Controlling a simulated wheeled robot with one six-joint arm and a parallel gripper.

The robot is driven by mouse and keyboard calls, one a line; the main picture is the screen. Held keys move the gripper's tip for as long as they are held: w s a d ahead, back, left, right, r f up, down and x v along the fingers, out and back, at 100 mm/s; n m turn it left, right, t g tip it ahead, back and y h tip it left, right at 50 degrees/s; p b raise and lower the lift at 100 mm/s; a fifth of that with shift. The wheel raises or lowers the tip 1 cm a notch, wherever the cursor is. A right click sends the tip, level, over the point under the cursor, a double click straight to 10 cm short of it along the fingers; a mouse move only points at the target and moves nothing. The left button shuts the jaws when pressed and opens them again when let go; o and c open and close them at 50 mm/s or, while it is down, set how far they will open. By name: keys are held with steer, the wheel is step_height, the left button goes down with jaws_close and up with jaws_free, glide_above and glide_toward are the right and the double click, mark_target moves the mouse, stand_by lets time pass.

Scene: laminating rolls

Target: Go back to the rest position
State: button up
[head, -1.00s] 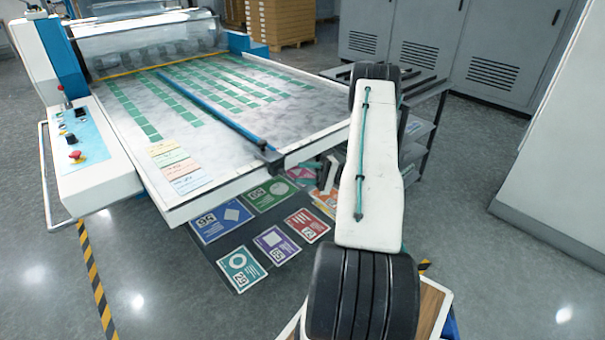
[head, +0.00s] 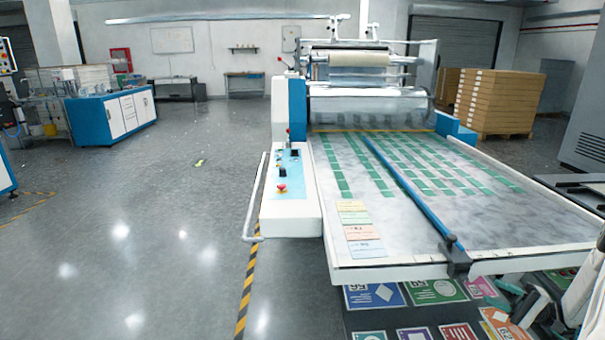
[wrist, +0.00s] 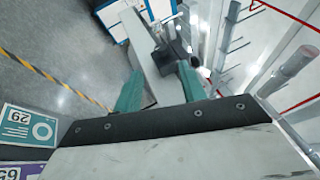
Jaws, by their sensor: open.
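My gripper (wrist: 158,82) is open and empty in the wrist view, with its two teal fingers apart. Beyond the fingers are the pale edge of the machine's bed and a dark block (wrist: 172,48). In the head view my gripper (head: 514,296) shows at the lower right, partly cut off with my white arm. It is close to the front right of the laminating machine's bed (head: 400,272), above the printed cards. I cannot tell the exact gap to the bed.
A blue bar (head: 402,182) lies along the bed over rows of green labels. The control panel (head: 286,200) stands left of it. Several printed cards (head: 436,292) lie below the bed's front. Stacked boxes (head: 497,102) stand at the back right. The floor (head: 150,220) at left is clear.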

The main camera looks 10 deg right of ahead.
steer(key=s+a+r+n+g+h, duration=0.2)
steer(key=s+a+r+h, duration=0.4)
steer(key=a+r, duration=0.3)
steer(key=s+a+r+n+g+h, duration=0.3)
steer(key=s+a+r+h, duration=0.3)
steer(key=a, duration=0.9)
steer(key=s+a+r+n+g+h, duration=0.3)
steer(key=s+a+r+h, duration=0.3)
steer(key=s+a+r, duration=0.3)
steer(key=a+r+g, duration=0.1)
steer(key=a+r, duration=0.2)
steer(key=r, duration=0.1)
steer(key=shift+s+r, duration=0.2)
steer(key=shift+r, duration=0.2)
